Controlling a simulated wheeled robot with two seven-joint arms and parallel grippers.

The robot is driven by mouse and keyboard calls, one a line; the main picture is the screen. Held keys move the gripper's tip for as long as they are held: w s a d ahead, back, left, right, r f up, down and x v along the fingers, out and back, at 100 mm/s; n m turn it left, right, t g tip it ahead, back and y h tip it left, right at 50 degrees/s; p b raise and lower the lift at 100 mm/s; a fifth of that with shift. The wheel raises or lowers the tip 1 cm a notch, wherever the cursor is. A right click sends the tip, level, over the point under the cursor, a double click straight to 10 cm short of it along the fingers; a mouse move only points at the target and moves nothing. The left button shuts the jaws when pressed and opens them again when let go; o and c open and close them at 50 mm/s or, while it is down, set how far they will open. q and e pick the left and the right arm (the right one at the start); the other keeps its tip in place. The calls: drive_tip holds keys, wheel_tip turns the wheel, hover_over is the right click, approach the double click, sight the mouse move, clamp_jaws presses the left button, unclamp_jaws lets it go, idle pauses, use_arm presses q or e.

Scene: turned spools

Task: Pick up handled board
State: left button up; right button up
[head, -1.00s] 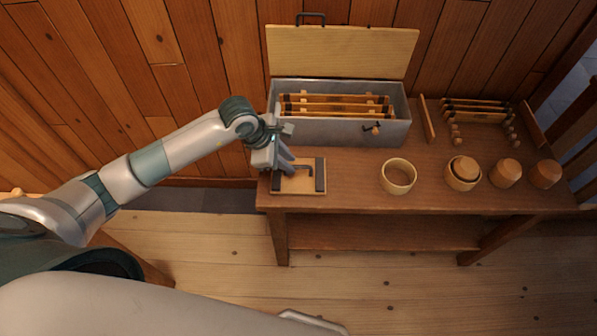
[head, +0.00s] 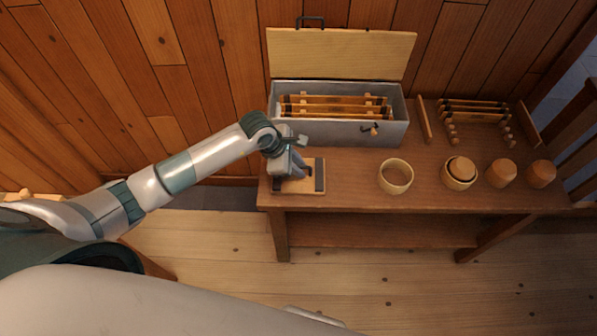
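The handled board (head: 299,187) lies flat at the left end of the brown table. It is a light wooden board with dark strips at its two sides and a dark handle (head: 308,177) in the middle. My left gripper (head: 299,174) is over the board, with its fingers pointing down at the handle and hiding part of it. The fingers are small and overlap the handle, so I cannot tell whether they are open or closed around it. My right gripper is out of view.
A grey box (head: 338,130) with its lid (head: 341,52) raised stands behind the board and holds wooden rods. A wooden ring (head: 396,176), a cup with a round piece (head: 460,173) and two wooden pieces (head: 501,173) stand to the right. A rack of rods (head: 474,108) is at back right.

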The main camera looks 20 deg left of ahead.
use_arm(q)
drive_tip(key=shift+f, duration=0.25)
clamp_jaws()
drive_tip(key=shift+w, duration=0.1)
idle(1.3)
drive_tip(key=shift+w+r, duration=0.1)
drive_tip(key=shift+r, duration=0.05)
